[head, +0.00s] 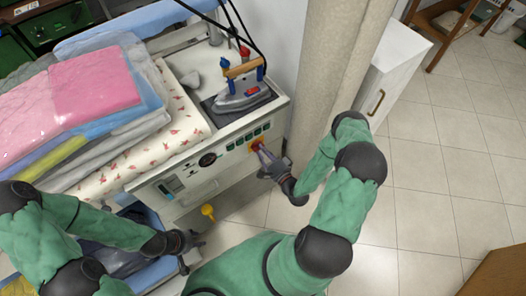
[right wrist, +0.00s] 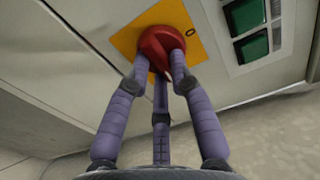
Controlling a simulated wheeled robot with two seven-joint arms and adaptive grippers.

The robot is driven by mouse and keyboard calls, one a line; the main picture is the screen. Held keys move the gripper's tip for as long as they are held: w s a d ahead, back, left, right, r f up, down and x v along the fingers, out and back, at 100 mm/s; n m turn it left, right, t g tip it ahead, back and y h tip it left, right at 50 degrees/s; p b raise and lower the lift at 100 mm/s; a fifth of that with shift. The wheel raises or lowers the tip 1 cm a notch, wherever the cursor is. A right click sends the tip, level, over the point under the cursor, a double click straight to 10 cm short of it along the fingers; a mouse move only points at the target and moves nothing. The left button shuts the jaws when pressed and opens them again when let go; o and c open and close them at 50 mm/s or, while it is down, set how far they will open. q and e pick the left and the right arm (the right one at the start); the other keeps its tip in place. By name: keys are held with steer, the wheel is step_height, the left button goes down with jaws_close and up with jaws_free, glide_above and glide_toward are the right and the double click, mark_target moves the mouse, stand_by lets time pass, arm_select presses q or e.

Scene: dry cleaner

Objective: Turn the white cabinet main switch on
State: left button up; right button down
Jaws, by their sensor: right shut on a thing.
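The main switch is a red knob (right wrist: 158,47) on a yellow plate (right wrist: 185,16) on the white cabinet's front panel (head: 222,160). In the head view the yellow plate (head: 252,144) is at the panel's right end. My right gripper (head: 265,158) reaches it from the front right. In the right wrist view its purple fingers (right wrist: 160,70) close around the red knob and touch it. A "0" mark shows on the plate right of the knob; the fingers partly hide the knob, so I cannot tell its exact setting. My left gripper (head: 188,243) is low, in front of the cabinet, apart from it.
Green buttons (right wrist: 245,25) sit beside the switch. An iron (head: 240,93) stands on the cabinet top. Folded, wrapped laundry (head: 95,85) lies at left. A beige column (head: 335,60) stands close right of the cabinet.

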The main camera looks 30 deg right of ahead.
stand_by(0.3)
steer(key=c, duration=1.1)
jaws_free()
steer(key=s+d, duration=0.1)
steer(key=s, duration=1.1)
